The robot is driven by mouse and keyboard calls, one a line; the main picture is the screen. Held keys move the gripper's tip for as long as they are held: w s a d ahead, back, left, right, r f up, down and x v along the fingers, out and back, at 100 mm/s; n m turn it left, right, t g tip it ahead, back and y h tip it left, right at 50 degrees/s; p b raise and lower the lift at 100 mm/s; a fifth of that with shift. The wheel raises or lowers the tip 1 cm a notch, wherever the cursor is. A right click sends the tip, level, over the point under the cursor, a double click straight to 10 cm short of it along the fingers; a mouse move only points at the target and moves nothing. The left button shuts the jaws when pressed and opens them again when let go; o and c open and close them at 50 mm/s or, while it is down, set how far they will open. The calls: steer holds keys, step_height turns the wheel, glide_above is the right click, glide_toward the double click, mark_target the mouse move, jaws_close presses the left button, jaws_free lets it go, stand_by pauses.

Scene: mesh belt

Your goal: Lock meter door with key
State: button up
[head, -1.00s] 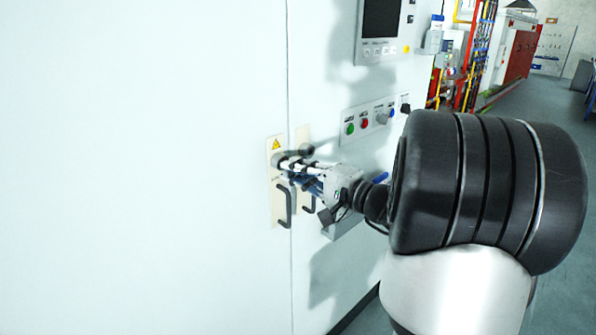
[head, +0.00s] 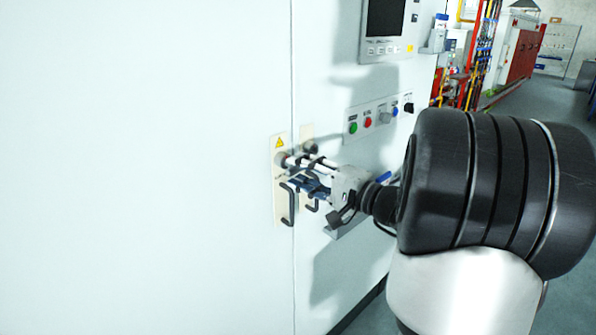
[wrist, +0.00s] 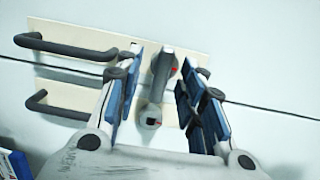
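My gripper (head: 296,171) is at two cream lock plates on the pale cabinet front. In the wrist view, my gripper (wrist: 155,95) has its blue-padded fingers spread, with visible gaps on both sides of a grey lever-like piece (wrist: 158,85). The left door's plate (head: 281,212) carries a yellow warning sign (head: 279,143) and a black handle (head: 289,204). The right plate (wrist: 55,88) has a similar black handle (wrist: 38,103). My fingers partly hide the locks in the head view.
A control strip (head: 381,113) with coloured buttons and a screen panel (head: 388,28) stand out above right. A small grey shelf (head: 343,228) projects below my gripper. The left door is flat and clear. Open floor (head: 540,95) lies at the right.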

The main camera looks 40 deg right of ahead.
steer(key=v, duration=1)
steer(key=shift+s, duration=0.3)
